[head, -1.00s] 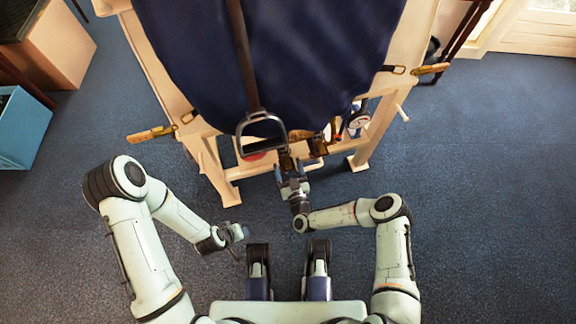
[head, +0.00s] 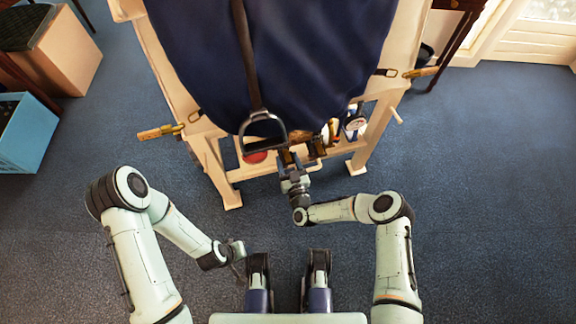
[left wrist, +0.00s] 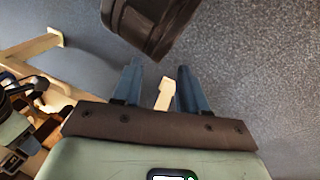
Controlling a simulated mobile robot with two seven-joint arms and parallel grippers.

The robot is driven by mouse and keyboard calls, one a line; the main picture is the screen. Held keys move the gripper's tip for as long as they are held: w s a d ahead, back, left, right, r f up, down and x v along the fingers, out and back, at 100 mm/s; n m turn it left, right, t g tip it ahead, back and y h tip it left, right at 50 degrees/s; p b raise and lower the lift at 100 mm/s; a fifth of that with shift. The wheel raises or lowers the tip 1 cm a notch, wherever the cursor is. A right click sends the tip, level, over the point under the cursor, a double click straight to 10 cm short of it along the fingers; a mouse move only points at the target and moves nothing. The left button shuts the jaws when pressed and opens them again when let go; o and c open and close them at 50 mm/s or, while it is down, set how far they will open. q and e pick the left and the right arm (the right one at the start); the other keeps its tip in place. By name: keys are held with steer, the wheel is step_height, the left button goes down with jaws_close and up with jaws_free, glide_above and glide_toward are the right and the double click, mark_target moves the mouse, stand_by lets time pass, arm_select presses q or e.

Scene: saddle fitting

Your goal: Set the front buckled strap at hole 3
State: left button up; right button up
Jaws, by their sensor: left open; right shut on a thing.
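A dark blue cloth (head: 285,50) covers the top of the pale wooden stand (head: 212,165). Below its near edge hang brown straps (head: 317,146); which is the front buckled one, and its holes, are too small to tell. My right gripper (head: 290,164) is at the hanging straps, shut on what looks like a brown strap end; the grip itself is unclear. My left gripper (head: 238,249) is open and empty, low and apart from the stand. Its spread blue fingers (left wrist: 158,84) show in the left wrist view.
A metal stirrup (head: 263,128) hangs on a long leather in front of the cloth, just left of my right gripper. Wooden-handled tools (head: 160,132) jut from the stand's sides. A blue crate (head: 25,133) is at far left. Carpet at right is clear.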

steer(key=shift+w+r, duration=0.1)
steer(key=shift+r, duration=0.05)
steer(key=o, duration=1.5)
arm_select(q)
steer(key=s+d+r+g+p, duration=0.1)
steer(key=s+d+r+p, duration=0.1)
steer(key=s+r, duration=0.1)
steer(key=shift+s+r+h+p, duration=0.2)
steer(key=shift+s+h+p, duration=0.2)
steer(key=shift+s, duration=0.35)
arm_select(e)
steer(key=v, duration=1.3)
steer(key=shift+s, duration=0.2)
